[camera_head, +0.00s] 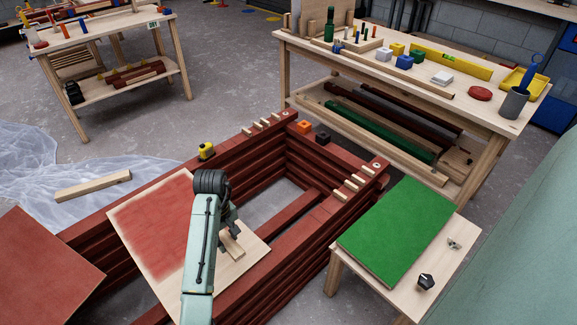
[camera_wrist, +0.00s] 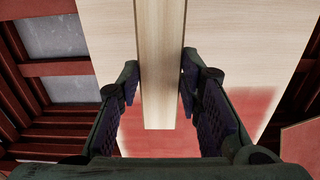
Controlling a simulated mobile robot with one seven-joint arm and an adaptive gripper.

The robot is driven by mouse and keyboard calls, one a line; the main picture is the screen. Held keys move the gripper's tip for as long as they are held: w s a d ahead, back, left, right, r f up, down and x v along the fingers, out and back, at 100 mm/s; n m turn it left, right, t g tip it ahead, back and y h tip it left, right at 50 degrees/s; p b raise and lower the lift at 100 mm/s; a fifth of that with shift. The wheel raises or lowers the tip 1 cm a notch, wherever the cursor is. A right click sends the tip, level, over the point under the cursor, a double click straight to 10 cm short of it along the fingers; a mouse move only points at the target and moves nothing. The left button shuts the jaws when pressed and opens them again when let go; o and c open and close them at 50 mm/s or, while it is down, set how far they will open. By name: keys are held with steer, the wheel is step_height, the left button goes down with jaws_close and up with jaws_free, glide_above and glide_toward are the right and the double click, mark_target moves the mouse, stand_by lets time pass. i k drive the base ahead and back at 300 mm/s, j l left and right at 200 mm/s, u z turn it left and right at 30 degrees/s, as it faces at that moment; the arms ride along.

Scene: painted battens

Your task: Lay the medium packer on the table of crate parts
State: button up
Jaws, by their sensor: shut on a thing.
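My gripper (camera_head: 229,236) is shut on a pale wooden piece (camera_wrist: 160,62), held between its two pads over the board with a red painted patch (camera_head: 155,225). The held piece (camera_head: 234,250) is partly hidden by my arm in the head view; its full length cannot be seen. I cannot tell from its size alone whether it is the medium packer.
The dark red batten stack (camera_head: 270,290) surrounds an open middle below my arm. Small pale strips (camera_head: 353,184) lie on its edges. A low table (camera_head: 464,228) at right bears a green panel (camera_head: 397,230). Another parts table (camera_head: 110,28) stands at back left. Clear sheeting (camera_head: 30,165) covers floor.

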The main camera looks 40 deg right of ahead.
mark_target(481, 63)
steer(key=z, duration=4.75)
steer(key=i+l+u, duration=0.1)
steer(key=i, duration=0.3)
steer(key=i+l, duration=0.1)
steer(key=i, duration=0.3)
steer(key=i+j+u, duration=0.1)
steer(key=i+u, duration=0.8)
steer(key=u, duration=0.15)
steer(key=i+j+u, duration=0.1)
steer(key=i+u, duration=0.2)
steer(key=i, duration=0.25)
steer(key=i+u, duration=0.3)
steer(key=i, duration=0.25)
steer(key=i+l, duration=0.1)
steer(key=i, duration=1.15)
steer(key=j+u, duration=0.05)
steer(key=j, duration=0.05)
